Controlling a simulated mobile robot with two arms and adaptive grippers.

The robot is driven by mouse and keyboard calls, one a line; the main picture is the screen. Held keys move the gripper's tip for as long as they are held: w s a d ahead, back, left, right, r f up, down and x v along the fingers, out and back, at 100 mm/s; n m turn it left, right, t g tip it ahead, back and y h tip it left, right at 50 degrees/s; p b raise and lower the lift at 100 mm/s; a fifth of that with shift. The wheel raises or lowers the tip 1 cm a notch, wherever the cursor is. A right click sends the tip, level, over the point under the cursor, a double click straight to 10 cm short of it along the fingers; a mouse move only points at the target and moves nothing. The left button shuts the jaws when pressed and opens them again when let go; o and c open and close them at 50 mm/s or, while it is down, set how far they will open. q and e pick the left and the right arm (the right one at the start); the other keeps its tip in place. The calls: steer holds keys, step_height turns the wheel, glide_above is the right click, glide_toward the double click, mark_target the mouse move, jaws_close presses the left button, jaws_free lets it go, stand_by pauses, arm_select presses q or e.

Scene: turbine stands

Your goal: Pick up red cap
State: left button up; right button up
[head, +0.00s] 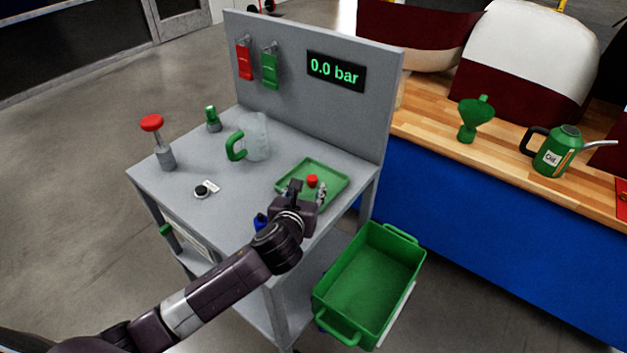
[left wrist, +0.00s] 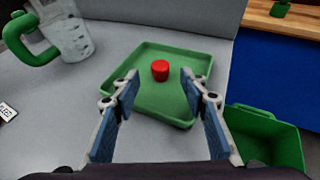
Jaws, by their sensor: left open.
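The red cap (head: 312,181) sits in the green tray (head: 338,177) on the grey stand. In the left wrist view the red cap (left wrist: 160,70) lies on the floor of the tray (left wrist: 150,108), toward its middle. My left gripper (head: 307,191) is open and empty over the near part of the tray. In the left wrist view its fingertips (left wrist: 160,80) appear to either side of the cap, with gaps on both sides and no contact visible. The right gripper is not in view.
A clear jug (head: 257,137) with a green handle stands left of the tray. A red-topped valve (head: 155,135) and a green-topped fitting (head: 213,119) stand farther left. The upright back panel (head: 290,75) bounds the stand. A green crate (head: 372,275) is below right.

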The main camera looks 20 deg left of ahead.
mark_target(312, 178)
arm_select(q)
steer(key=shift+x, duration=1.2)
steer(key=shift+r+x, duration=0.25)
steer(key=shift+x, duration=1.8)
steer(key=shift+w, duration=0.1)
steer(key=c, duration=0.9)
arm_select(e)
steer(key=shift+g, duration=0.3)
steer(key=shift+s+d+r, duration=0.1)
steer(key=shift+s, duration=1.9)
